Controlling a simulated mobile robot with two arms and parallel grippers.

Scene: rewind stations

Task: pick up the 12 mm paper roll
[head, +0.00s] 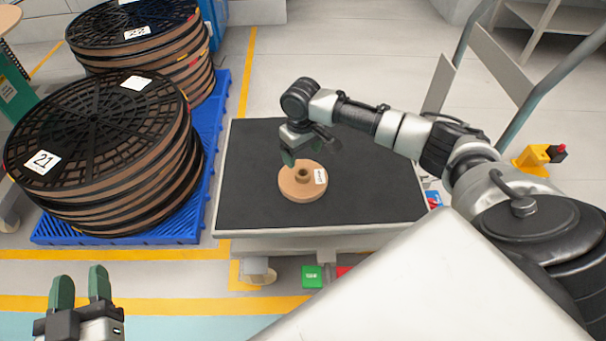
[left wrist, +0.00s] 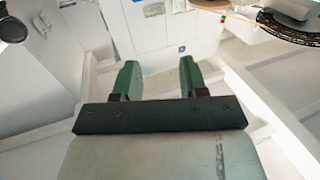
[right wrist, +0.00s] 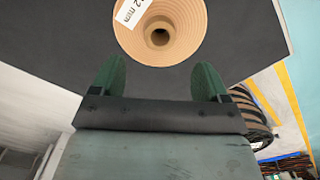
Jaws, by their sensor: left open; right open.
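The 12 mm paper roll (head: 294,190) is a flat brown disc with a raised hollow core and a white label. It lies on the dark top of a low table (head: 370,200). In the right wrist view the roll (right wrist: 185,35) shows its core hole and a label reading "2 mm", partly cut off by the frame edge. My right gripper (head: 302,157) is open and empty, just above the roll's far side; the roll lies beyond its fingertips (right wrist: 158,75). My left gripper (head: 80,285) is open and empty, over the floor at the lower left, far from the roll.
Two stacks of large black-and-brown reels, marked 21 (head: 95,120) and 22 (head: 140,25), stand on blue pallets (head: 120,232) left of the table. A metal cart frame (head: 500,70) stands at the right. The dark tabletop around the roll is clear.

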